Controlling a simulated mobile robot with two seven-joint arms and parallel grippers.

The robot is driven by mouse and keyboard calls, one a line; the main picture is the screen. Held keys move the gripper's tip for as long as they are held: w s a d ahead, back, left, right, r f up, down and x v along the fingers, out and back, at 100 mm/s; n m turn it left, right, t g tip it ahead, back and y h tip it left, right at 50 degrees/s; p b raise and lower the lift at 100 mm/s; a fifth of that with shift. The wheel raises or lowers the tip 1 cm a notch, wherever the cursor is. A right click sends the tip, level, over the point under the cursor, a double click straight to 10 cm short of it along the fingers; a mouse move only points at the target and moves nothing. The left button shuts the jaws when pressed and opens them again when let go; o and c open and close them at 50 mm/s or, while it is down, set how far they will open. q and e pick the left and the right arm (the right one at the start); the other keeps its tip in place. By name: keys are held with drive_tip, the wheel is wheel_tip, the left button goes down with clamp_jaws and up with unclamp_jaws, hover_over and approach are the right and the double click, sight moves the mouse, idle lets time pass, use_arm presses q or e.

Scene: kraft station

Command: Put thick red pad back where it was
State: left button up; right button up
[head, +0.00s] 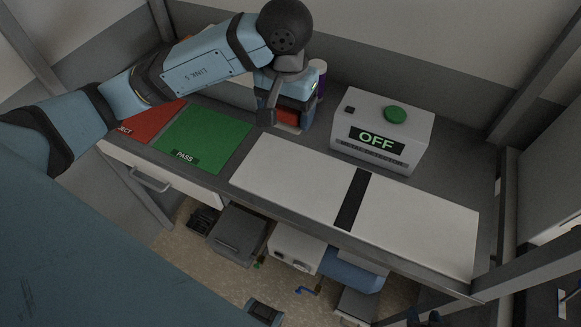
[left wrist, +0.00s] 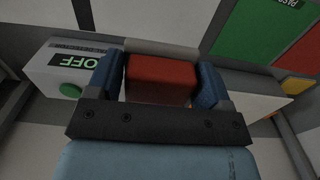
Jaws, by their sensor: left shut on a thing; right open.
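The thick red pad (head: 287,116) is between the fingers of my left gripper (head: 291,122), over the back of the worktable. The left wrist view shows the red pad (left wrist: 161,80) gripped between two blue fingers (left wrist: 160,85). A pale surface lies just beyond the pad; I cannot tell whether the pad touches it.
A white box reading OFF with a green button (head: 395,114) stands right of the pad. A green PASS mat (head: 205,138) and a red mat (head: 150,122) lie left. A white panel with a black stripe (head: 353,199) lies in front.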

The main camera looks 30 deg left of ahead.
use_arm(q)
hover_over(287, 179)
wheel_tip(287, 179, down, 15)
drive_tip(key=shift+d+r, duration=0.1)
drive_tip(key=shift+r, duration=0.05)
drive_tip(key=shift+f, duration=2.4)
drive_tip(key=o, duration=0.8)
drive_tip(key=shift+f, duration=0.1)
